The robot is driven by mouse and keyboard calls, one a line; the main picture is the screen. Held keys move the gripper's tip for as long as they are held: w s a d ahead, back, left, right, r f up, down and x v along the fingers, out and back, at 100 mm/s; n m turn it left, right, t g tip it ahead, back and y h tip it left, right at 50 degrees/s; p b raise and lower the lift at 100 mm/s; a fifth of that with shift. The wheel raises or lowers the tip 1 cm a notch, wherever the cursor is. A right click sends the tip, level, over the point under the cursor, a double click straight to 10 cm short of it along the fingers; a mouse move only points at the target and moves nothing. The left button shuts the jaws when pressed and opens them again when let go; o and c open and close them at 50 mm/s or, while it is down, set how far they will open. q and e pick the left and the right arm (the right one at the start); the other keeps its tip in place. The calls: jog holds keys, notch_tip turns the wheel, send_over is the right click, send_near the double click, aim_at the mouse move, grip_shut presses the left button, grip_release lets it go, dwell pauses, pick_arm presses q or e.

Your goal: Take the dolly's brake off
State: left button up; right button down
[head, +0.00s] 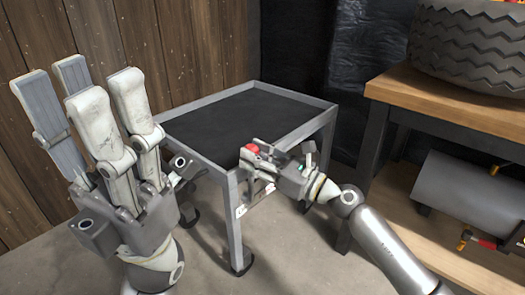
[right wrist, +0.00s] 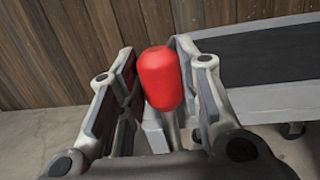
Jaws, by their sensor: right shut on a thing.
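The dolly (head: 238,172) is a grey metal cart with a black top and stands in the middle of the head view. Its brake lever has a red knob (head: 251,149) at the dolly's near corner. The red knob (right wrist: 165,78) also shows upright between the fingers in the right wrist view. My right gripper (head: 262,157) is shut on the brake lever at this knob. The lever's lower part is mostly hidden by the fingers. My left gripper (head: 82,92) is raised at the left, its fingers apart and empty, away from the dolly.
A wooden-topped workbench (head: 440,105) stands at the right, with a large tyre (head: 470,45) on top. A grey cylinder (head: 475,195) lies on its lower shelf. A plank wall (head: 30,160) is behind on the left. Bare floor shows in front of the dolly.

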jog(key=shift+s+a+n, duration=0.15)
jog(key=shift+s+n, duration=0.05)
jog(key=shift+n, duration=0.1)
jog(key=c, duration=1)
grip_release()
jog(key=shift+s, duration=0.1)
jog(key=v, duration=1.2)
